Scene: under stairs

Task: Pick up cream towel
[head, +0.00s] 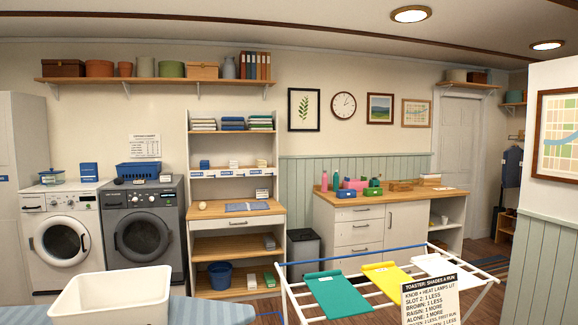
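No cloth is plainly marked out as the cream towel. A stack of pale folded cloths (204,125) lies at the left of the top shelf of the open shelving unit (188,160). A dark blue stack (233,124) and a green-and-white stack (261,122) lie beside it. A yellow towel (388,279) and a green towel (338,296) lie over the white drying rack (481,268). Neither of my grippers is in view.
A white bin (110,301) stands on a blue-grey surface (200,312) at the lower left. A printed sign (430,303) is in front of the rack. Two front-loading machines (143,234) stand left of the shelving. A cabinet (360,226) stands behind the rack.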

